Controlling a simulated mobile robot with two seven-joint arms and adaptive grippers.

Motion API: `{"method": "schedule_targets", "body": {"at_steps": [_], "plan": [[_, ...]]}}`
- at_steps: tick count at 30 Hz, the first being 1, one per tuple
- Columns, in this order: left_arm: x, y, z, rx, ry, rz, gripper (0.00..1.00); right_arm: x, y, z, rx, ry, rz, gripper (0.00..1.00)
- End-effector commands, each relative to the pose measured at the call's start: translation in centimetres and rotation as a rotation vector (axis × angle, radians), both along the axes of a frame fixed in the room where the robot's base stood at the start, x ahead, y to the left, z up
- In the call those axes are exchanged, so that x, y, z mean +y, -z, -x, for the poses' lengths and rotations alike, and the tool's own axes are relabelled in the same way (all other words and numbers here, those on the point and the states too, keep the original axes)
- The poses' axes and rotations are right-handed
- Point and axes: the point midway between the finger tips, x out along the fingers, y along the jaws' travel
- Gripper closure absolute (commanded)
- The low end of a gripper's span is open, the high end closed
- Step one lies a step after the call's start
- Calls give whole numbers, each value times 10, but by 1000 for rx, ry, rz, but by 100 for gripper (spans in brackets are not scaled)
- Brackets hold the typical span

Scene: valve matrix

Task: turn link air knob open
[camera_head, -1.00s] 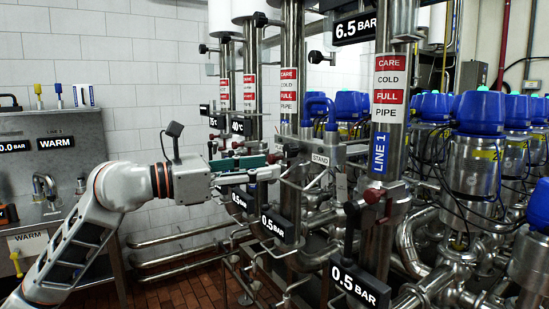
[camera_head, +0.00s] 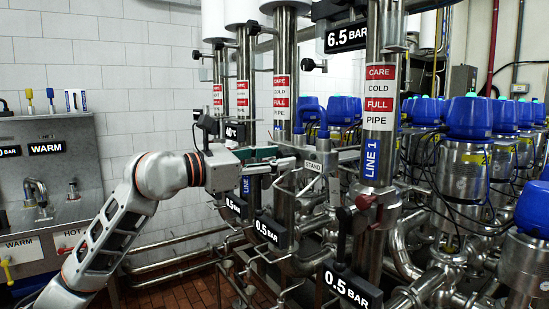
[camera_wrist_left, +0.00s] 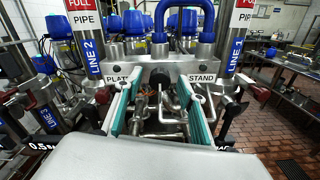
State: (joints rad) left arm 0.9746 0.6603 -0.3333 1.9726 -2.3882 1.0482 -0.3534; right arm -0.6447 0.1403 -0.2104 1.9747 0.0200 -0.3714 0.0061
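My left gripper (camera_head: 296,161) reaches in from the left to the steel block (camera_head: 322,158) marked STAND. In the left wrist view my left gripper (camera_wrist_left: 160,75) is open, its two teal-lined fingers spread apart with nothing clasped between them. The steel block (camera_wrist_left: 180,67), with PLATE and STAND labels, lies just ahead of the fingertips. A small dark round part (camera_wrist_left: 160,77) shows on the block between the fingers. I cannot tell whether it is the link air knob or how it is turned. No label naming that knob is readable. My right gripper is out of view.
Blue pipes (camera_wrist_left: 183,22) rise above the block. Upright steel pipes marked LINE 1 (camera_head: 374,150) and LINE 2 (camera_wrist_left: 92,58) stand close on both sides.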

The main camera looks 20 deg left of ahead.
Motion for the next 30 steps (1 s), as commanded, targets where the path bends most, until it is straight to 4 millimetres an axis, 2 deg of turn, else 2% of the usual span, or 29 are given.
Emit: {"method": "schedule_targets", "body": {"at_steps": [4,8,9,20,30], "plan": [[0,0,0,0,0,0,60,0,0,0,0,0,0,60],[0,0,0,1,0,1,94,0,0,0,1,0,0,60],[0,0,0,1,0,1,99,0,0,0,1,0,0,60],[0,-1,0,23,0,29,99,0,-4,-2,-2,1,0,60],[0,-4,1,155,1,201,99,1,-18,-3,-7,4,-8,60]]}}
